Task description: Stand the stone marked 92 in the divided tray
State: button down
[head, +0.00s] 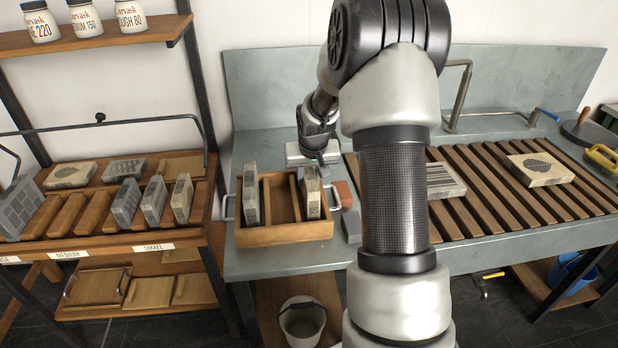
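The wooden divided tray (285,235) stands on the left part of the grey sink bench. One pale stone with a dark pattern (250,195) stands upright in its left compartment. Another patterned stone (312,194) stands upright in the right compartment, and the middle compartment is empty. My gripper (323,172) is right at the top of the stone in the right compartment. My wrist and the small scale hide whether its fingers are closed on that stone. No number 92 is readable on any stone.
A slatted rack (500,210) on the bench carries a striped stone (445,180), partly behind my arm, and a flat patterned stone (540,169). A wooden shelf (110,240) at left holds several stones in slots. A bucket (302,320) stands below the bench.

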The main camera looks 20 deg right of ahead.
jog(key=shift+w+r, duration=0.1)
jog(key=shift+w, duration=0.1)
jog(key=c, duration=1.4)
grip_release()
jog(key=shift+s, duration=0.1)
jog(key=shift+c, duration=0.2)
jog(key=shift+o, duration=0.7)
jog(key=shift+s+f, duration=0.25)
jog(key=shift+f, duration=0.2)
jog(key=shift+w+r+p, duration=0.15)
jog(key=shift+r+p, duration=2.55)
jog(key=shift+r, duration=2)
